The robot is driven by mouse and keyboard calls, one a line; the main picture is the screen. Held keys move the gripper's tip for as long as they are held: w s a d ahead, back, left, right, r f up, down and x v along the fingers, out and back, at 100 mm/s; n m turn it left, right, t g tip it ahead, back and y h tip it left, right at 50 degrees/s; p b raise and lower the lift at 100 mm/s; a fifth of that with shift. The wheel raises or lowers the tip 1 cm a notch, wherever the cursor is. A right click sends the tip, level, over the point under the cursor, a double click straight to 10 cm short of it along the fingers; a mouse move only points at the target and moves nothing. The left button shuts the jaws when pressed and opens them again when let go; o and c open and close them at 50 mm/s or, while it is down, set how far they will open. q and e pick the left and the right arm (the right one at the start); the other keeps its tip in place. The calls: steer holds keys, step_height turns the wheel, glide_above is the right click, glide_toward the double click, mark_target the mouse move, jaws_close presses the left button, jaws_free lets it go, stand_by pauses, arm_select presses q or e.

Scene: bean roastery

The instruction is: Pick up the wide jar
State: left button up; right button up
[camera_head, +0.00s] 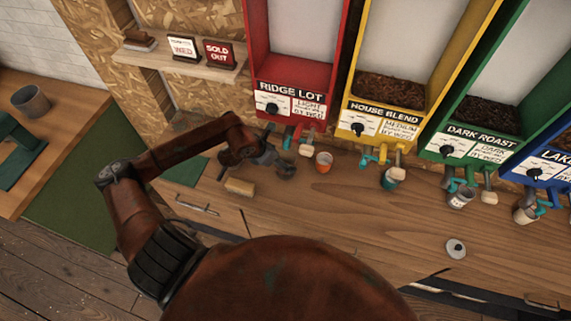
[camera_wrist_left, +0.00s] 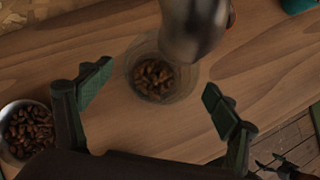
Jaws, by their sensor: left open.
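A wide clear jar (camera_wrist_left: 189,84) with brown beans in its bottom stands on the wooden counter in the left wrist view. A rounded grey metal thing covers its upper right part. My left gripper (camera_wrist_left: 157,92) is open, with one dark green fingertip on each side of the jar in the picture; I cannot tell the height gap, and no touch shows. In the head view my left gripper (camera_head: 266,157) is over the counter below the red dispenser; I cannot make out the jar there.
A bowl of beans (camera_wrist_left: 27,130) sits left of the jar. A wooden block (camera_head: 240,187) lies near the counter's front edge.

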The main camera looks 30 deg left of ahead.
mark_target(286, 159)
arm_select(q)
steer(key=x, duration=0.3)
steer(key=shift+w+r+p, duration=0.1)
steer(key=shift+w+p, duration=0.15)
steer(key=shift+p, duration=0.05)
steer(key=shift+d+f, duration=0.1)
steer(key=shift+f, duration=0.2)
steer(key=shift+w+f, duration=0.15)
steer(key=shift+f, duration=0.1)
steer(key=shift+c, duration=0.4)
steer(key=shift+r, duration=0.1)
steer(key=c, duration=1.4)
steer(key=shift+c, duration=0.3)
arm_select(e)
steer(key=shift+w+r, duration=0.3)
steer(key=shift+r, duration=0.2)
arm_select(q)
steer(key=shift+r, duration=0.15)
arm_select(e)
steer(key=shift+r, duration=0.1)
